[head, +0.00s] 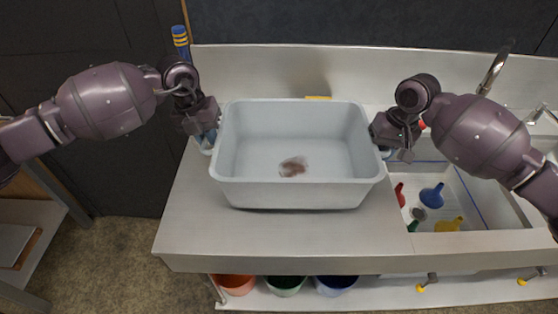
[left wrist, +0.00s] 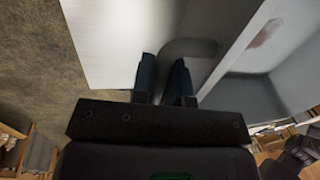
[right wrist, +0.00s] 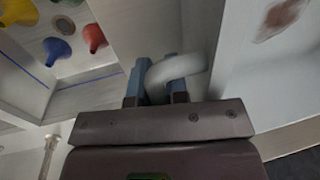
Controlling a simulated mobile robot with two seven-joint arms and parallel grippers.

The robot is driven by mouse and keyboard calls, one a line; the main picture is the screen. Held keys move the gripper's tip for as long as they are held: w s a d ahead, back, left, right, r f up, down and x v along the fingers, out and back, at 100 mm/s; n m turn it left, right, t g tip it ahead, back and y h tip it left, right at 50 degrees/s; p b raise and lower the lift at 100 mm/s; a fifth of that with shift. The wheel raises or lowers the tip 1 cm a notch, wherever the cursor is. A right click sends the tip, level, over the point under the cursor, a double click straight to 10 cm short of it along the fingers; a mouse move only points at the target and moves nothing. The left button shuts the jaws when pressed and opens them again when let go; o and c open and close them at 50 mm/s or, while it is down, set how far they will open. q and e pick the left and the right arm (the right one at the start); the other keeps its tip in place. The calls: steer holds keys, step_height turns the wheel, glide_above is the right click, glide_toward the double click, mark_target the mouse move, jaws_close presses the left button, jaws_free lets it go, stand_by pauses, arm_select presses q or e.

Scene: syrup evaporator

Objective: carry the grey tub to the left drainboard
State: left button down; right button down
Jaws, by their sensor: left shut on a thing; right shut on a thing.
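The grey tub (head: 290,195) is over the left drainboard (head: 270,240), level, with a reddish-brown stain on its inside floor. I cannot tell whether its base touches the steel. My left gripper (head: 210,138) is at the tub's left end; in the left wrist view its fingers (left wrist: 163,78) are shut around the handle (left wrist: 190,48). My right gripper (head: 385,150) is at the right end; in the right wrist view its fingers (right wrist: 155,85) are shut on the pale looped handle (right wrist: 185,65). The drainboard behind the tub is partly hidden.
The sink to the right holds a blue funnel (head: 432,196), a yellow funnel (head: 449,225) and a red funnel (head: 399,195). A tap (head: 494,72) stands behind it. A backsplash (head: 270,65) runs behind the tub. An orange bucket (head: 236,284) and others stand below. The drainboard's front strip is clear.

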arm_select(q)
steer(key=shift+s+r, duration=0.1)
arm_select(e)
steer(key=shift+s+r, duration=0.1)
